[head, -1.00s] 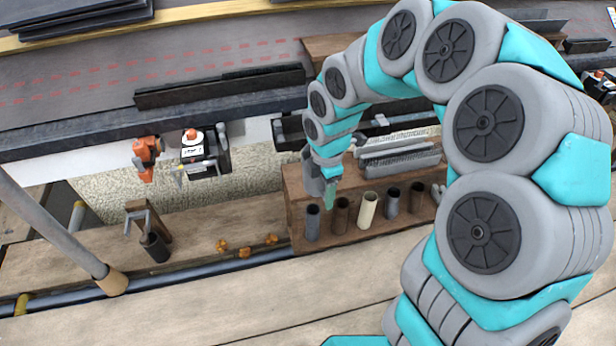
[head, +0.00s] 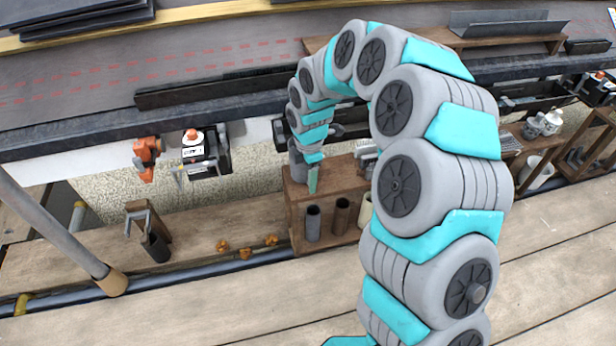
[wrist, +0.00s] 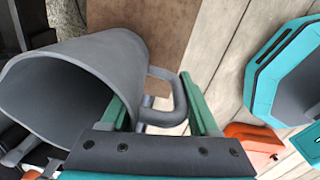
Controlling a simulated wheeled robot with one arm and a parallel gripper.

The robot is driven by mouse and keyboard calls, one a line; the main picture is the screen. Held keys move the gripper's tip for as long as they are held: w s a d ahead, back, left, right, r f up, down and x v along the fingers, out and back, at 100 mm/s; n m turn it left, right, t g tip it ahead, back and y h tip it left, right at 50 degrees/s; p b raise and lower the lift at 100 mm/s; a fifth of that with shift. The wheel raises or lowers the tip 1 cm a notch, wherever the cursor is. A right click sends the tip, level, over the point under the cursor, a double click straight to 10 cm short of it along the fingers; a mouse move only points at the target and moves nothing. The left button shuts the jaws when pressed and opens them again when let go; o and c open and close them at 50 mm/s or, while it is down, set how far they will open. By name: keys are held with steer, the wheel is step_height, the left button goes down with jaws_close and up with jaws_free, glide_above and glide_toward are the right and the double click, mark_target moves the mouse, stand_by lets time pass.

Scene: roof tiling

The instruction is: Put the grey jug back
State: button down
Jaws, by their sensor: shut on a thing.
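The grey jug (wrist: 85,70) fills the left of the wrist view, its wide open mouth toward the camera. Its loop handle lies between the green fingers of my gripper (wrist: 160,105), which is shut on it. In the head view the jug (head: 297,162) shows just left of my gripper (head: 313,180), partly hidden by it. There they are over the left end of a wooden rack (head: 298,200). I cannot tell whether the jug touches the rack.
Orange knobs (head: 245,252) lie on the plank. A white bucket (head: 538,172) stands at the right. My arm hides the rack's right part.

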steer(key=shift+f, duration=0.15)
steer(key=shift+c, duration=0.6)
jaws_free()
